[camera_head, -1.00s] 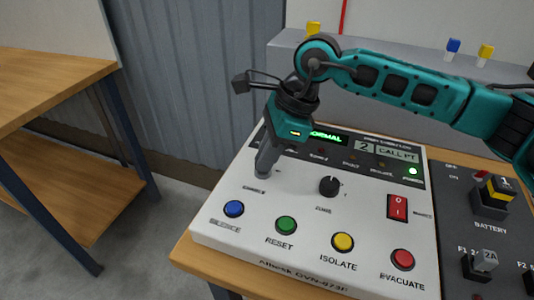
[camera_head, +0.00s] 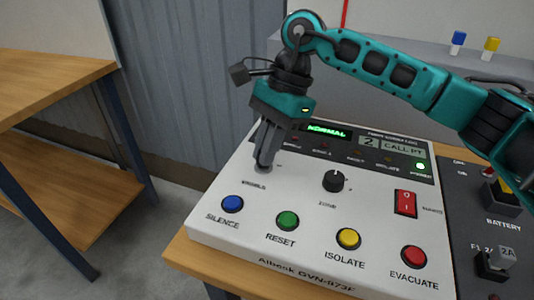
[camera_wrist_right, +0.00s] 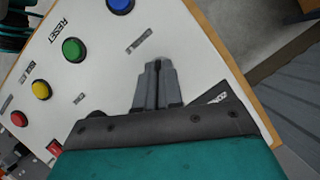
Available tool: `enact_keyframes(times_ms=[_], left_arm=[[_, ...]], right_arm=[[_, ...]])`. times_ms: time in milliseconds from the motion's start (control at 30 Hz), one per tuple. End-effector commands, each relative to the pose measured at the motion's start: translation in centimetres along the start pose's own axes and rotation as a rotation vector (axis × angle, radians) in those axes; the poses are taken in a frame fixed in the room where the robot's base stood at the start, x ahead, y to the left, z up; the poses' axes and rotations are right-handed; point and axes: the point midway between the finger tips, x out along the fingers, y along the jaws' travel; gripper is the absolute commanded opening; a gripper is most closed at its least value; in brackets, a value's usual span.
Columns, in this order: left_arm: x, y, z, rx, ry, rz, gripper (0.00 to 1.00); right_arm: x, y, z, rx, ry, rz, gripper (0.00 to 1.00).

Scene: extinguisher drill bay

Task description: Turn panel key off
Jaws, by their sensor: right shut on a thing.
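The white alarm panel (camera_head: 290,190) lies on a wooden bench, with a lit green NORMAL display (camera_head: 328,131). My right gripper (camera_head: 264,164) points down at the panel's left side, just above a small printed label (camera_head: 254,184). In the right wrist view its fingers (camera_wrist_right: 158,68) are close together, shut at the panel face. The key itself is hidden by the fingers, so I cannot tell its angle. My left gripper is not in view.
Blue (camera_head: 232,204), green (camera_head: 288,221), yellow (camera_head: 348,238) and red (camera_head: 414,257) buttons line the panel's front. A black zone knob (camera_head: 333,181) and red rocker switch (camera_head: 405,204) sit right of the gripper. A dark battery panel (camera_head: 465,225) adjoins on the right.

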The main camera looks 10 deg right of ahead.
Motion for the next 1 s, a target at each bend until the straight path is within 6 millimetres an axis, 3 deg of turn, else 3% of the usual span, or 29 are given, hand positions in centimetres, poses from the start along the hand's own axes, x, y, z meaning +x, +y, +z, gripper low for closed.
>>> enact_keyframes(times_ms=[500, 1000], left_arm=[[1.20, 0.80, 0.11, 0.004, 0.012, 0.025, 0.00], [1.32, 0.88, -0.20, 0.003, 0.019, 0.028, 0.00]], right_arm=[[0.10, -0.35, -0.01, -0.377, 0.002, 0.157, 0.00], [-0.03, -0.41, 0.02, -0.492, 0.004, 0.203, 0.00]])
